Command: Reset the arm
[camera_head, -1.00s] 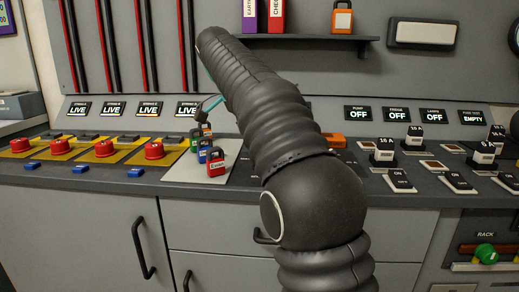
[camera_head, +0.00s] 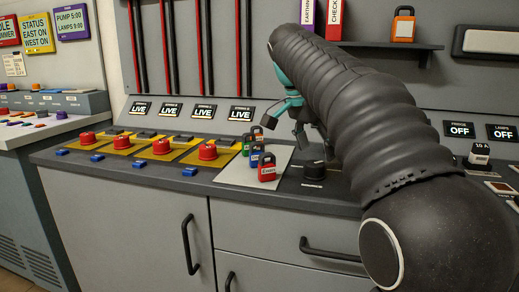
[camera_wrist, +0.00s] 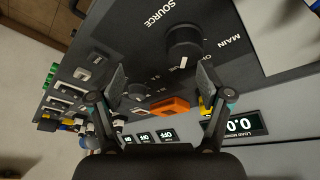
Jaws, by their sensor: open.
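My arm (camera_head: 350,100) reaches from the lower right of the head view up over the counter. My gripper (camera_wrist: 163,80) shows in the wrist view with its two fingers spread and nothing between them. It is above the dark panel (camera_wrist: 215,55), with a black rotary knob (camera_wrist: 184,42) seen beyond the fingertips. In the head view part of the gripper, teal and black, hangs below the arm's far end, above the counter, and its fingertips are hard to make out.
Several padlocks, one red (camera_head: 267,167), stand on a pale plate (camera_head: 232,178) left of a black knob (camera_head: 314,170). Red buttons (camera_head: 161,146) line the counter further left. A shelf (camera_head: 375,45) holds an orange padlock (camera_head: 403,28). An orange object (camera_wrist: 170,106) shows in the wrist view.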

